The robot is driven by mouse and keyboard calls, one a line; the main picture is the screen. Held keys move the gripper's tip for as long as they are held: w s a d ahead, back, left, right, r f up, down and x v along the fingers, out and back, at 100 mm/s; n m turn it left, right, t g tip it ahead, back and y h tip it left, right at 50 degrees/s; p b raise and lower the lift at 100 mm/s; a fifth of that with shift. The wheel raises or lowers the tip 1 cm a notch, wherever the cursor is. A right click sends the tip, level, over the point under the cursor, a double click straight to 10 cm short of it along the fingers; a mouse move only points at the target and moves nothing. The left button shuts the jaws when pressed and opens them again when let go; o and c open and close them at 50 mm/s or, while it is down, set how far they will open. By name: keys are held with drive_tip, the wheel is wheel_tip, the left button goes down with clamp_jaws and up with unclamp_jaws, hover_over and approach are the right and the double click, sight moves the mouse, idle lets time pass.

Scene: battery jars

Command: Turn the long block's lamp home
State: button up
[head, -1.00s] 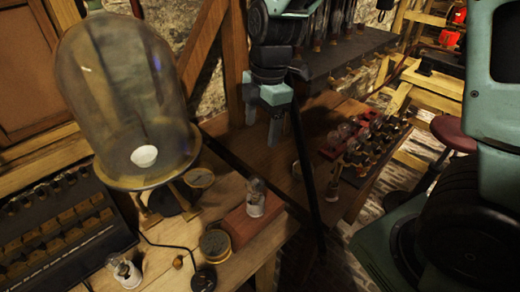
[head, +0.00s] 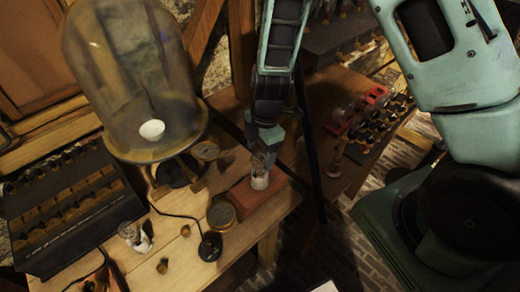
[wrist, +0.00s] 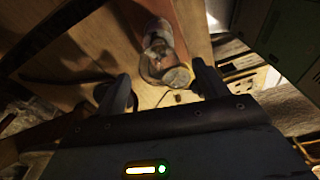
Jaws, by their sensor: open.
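The long block (head: 243,201) is a reddish-brown bar on the wooden bench. Its lamp (head: 260,178), a clear glass bulb with a pale base, stands on it near the far end. My gripper (head: 266,142) is over the lamp's top, and partly hides the glass. In the wrist view my gripper (wrist: 163,88) has its two dark fingers spread wide. The lamp's glass (wrist: 157,45) shows ahead of the gap between them, with no finger visibly touching it. The block (wrist: 190,22) shows as a reddish strip there. How the lamp is seated cannot be made out.
A large glass bell jar (head: 130,80) stands on the bench to the left. A second lamp (head: 133,234), a round brass tin (head: 221,214) and a black disc (head: 209,246) with a cable are near the block. A black keyed case (head: 65,215) is at the left.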

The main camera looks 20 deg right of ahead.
drive_tip(key=shift+f, duration=0.25)
drive_tip(key=c, duration=1.1)
drive_tip(key=m, duration=0.5)
drive_tip(key=shift+t+b, duration=0.3)
drive_tip(key=shift+b, duration=0.05)
drive_tip(key=shift+c, duration=0.2)
drive_tip(key=shift+m, duration=0.7)
drive_tip(key=m, duration=0.3)
drive_tip(key=shift+a+r+t+p, duration=0.1)
drive_tip(key=shift+t+p, duration=0.2)
drive_tip(key=m, duration=0.3)
drive_tip(key=shift+h, duration=0.3)
